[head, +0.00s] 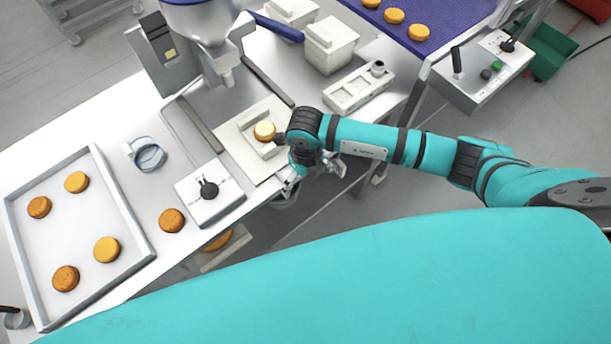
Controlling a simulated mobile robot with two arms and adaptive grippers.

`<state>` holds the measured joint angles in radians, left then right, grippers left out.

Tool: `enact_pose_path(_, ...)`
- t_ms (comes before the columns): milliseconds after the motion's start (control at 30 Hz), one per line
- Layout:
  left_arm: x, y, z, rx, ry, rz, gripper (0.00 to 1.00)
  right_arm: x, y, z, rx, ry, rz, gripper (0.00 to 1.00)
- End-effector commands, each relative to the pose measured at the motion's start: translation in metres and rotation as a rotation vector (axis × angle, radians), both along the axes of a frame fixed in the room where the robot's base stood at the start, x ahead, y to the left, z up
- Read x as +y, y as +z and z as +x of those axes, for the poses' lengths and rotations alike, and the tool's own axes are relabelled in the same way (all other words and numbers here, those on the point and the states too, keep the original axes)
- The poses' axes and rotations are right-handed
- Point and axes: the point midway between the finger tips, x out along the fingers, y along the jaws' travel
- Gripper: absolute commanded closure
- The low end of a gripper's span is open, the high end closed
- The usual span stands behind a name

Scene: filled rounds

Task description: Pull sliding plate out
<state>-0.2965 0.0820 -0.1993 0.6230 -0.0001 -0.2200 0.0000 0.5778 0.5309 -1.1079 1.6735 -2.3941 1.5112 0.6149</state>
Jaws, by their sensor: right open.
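The sliding plate (243,141) is a pale, flat plate on the steel bench, near the nozzle of the filling machine (213,40). A round yellow cake (264,130) sits on it against a small pale holder. My right gripper (303,172) is open at the plate's right front end, close to the bench's front edge. Its wrist hides part of that end, so I cannot tell whether the fingers touch the plate. My left gripper is out of view.
A tray (126,213) with several rounds stands at left. A control box with a black knob (209,188) and a loose round (171,220) lie near the front edge. White tubs (330,48) and a blue conveyor (447,20) are behind.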

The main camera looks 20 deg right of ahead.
Motion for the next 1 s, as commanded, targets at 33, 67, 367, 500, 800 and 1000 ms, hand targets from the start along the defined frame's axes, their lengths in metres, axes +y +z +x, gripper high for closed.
enact_pose_path(33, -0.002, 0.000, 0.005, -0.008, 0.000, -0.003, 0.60, 0.000, 0.000, 0.000, -0.001, 0.000, 0.000, 0.00)
enact_pose_path(67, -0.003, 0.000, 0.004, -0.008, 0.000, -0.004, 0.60, 0.000, 0.000, 0.000, -0.001, 0.000, 0.000, 0.00)
enact_pose_path(367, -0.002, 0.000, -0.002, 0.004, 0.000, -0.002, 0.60, 0.000, 0.037, 0.002, -0.006, 0.002, 0.002, 0.00)
enact_pose_path(500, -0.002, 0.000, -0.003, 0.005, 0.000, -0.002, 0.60, 0.000, 0.068, 0.002, -0.005, 0.001, 0.002, 0.00)
enact_pose_path(800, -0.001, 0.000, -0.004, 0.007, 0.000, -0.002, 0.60, 0.000, 0.113, 0.001, -0.002, 0.000, 0.002, 0.00)
enact_pose_path(1000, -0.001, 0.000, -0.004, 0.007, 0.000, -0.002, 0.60, -0.001, 0.120, 0.000, 0.001, -0.001, 0.000, 0.00)
